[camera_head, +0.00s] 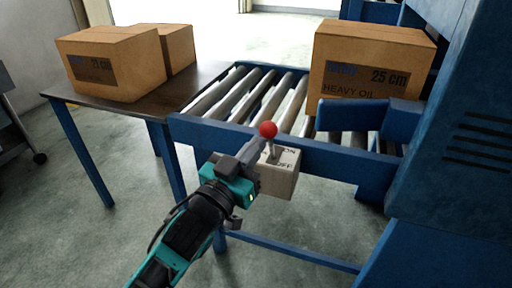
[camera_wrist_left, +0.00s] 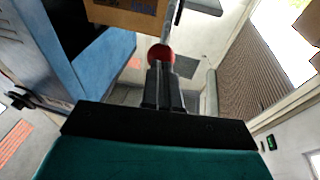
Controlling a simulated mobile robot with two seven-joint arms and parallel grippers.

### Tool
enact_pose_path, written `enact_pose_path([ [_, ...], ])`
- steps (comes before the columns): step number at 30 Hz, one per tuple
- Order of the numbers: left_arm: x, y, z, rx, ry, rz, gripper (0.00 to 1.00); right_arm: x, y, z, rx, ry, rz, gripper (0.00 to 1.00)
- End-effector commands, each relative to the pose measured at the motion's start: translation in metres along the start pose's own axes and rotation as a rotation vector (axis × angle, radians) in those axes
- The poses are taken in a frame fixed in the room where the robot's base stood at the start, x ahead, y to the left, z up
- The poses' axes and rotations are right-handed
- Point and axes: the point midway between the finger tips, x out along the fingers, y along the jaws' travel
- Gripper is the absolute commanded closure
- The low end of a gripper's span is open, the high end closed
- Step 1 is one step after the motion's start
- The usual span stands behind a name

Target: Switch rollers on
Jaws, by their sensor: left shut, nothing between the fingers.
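A switch box (camera_head: 280,176) with ON and OFF lettering is fixed to the front of the blue conveyor frame (camera_head: 330,152). A lever with a red ball knob (camera_head: 268,129) stands up from it, near the ON label. My left gripper (camera_head: 257,148) is shut and empty, with its fingertips close to the lever at its left side. In the left wrist view the red knob (camera_wrist_left: 161,54) shows just beyond the shut fingertips (camera_wrist_left: 162,72); I cannot tell whether they touch. The metal rollers (camera_head: 245,95) lie behind the switch. My right gripper is not in view.
A large carton marked HEAVY OIL (camera_head: 365,62) sits on the rollers at the right. Several cartons (camera_head: 112,62) stand on a dark table (camera_head: 150,98) at the left. A blue machine housing (camera_head: 455,150) bounds the right side. The floor in front is clear.

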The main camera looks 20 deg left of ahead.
Motion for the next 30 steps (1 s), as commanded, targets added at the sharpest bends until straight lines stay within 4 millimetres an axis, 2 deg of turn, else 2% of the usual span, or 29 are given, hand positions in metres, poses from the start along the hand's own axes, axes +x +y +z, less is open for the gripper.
enact_pose_path([
  [5, 0.008, 0.0, 0.0, 0.0, 0.001, 0.0, 1.0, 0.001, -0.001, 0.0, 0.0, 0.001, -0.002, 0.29],
  [20, 0.01, 0.0, -0.003, -0.001, -0.008, 0.0, 1.0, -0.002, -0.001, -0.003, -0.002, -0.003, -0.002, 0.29],
  [27, 0.019, -0.002, -0.013, -0.009, -0.057, 0.0, 1.0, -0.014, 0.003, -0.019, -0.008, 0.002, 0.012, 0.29],
  [30, 0.026, -0.003, -0.018, -0.017, -0.092, 0.001, 1.0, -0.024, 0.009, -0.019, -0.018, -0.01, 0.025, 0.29],
])
